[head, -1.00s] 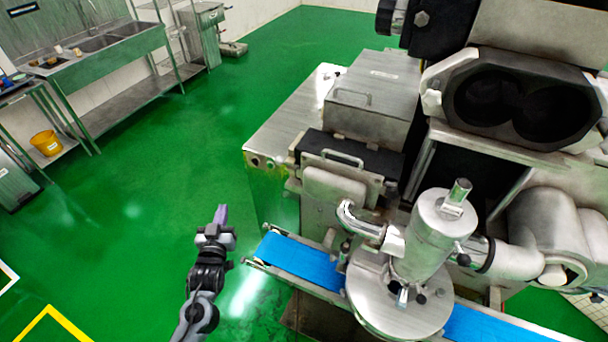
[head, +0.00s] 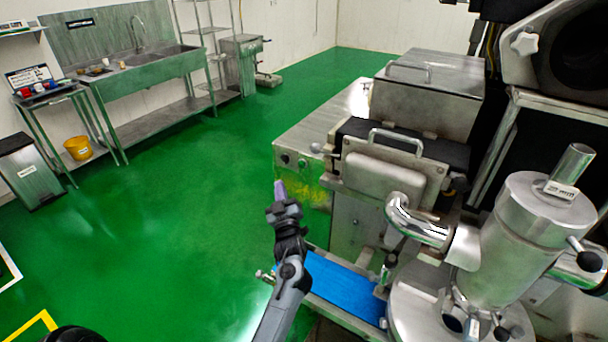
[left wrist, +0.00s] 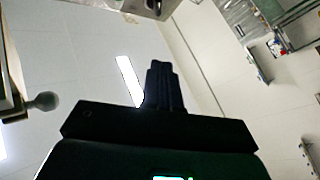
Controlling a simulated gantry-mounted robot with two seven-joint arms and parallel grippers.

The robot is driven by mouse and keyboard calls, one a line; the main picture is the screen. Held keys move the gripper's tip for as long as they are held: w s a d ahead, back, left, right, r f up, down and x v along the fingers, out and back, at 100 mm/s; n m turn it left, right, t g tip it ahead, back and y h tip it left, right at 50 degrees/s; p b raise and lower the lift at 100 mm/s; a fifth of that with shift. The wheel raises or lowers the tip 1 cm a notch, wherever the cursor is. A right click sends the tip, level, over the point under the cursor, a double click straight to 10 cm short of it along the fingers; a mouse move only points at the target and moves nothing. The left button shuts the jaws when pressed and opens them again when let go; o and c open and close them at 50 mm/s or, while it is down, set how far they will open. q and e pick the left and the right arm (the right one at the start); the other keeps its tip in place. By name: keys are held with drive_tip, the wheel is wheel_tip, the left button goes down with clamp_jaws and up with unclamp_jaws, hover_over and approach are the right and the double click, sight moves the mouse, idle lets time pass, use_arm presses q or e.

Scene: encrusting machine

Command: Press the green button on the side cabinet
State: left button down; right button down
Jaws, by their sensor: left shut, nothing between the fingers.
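The side cabinet (head: 345,215) is the metal body of the machine right of my left gripper, with a pale top. Small round controls (head: 293,160) sit on its near face, high at the left corner; they are too small to tell which is the green button. My left gripper (head: 279,190) is shut and empty, with purple fingertips pointing up the picture. In the head view it appears just below the controls; I see no contact. Its dark fingers also show in the left wrist view (left wrist: 163,85), against pale wall or ceiling. My right gripper is not in view.
A grey ball knob (head: 316,148) sticks out beside the controls. A blue conveyor belt (head: 345,287) and steel hopper (head: 530,225) stand at the lower right. Green floor (head: 180,210) is clear to the left. A sink bench (head: 150,72) and yellow bucket (head: 78,148) are farther back.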

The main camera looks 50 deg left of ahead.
sight(302, 164)
use_arm(q)
drive_tip(key=shift+w+r, duration=0.1)
drive_tip(key=shift+r, duration=0.05)
idle(0.3)
drive_tip(key=shift+w, duration=0.15)
drive_tip(key=w+a+b, duration=0.3)
drive_tip(key=w+b, duration=0.3)
drive_tip(key=w, duration=0.1)
drive_tip(key=shift+w+a, duration=0.25)
drive_tip(key=shift+w, duration=0.15)
idle(0.4)
idle(0.9)
drive_tip(key=shift+w+a, duration=0.15)
drive_tip(key=shift+w, duration=0.25)
idle(0.6)
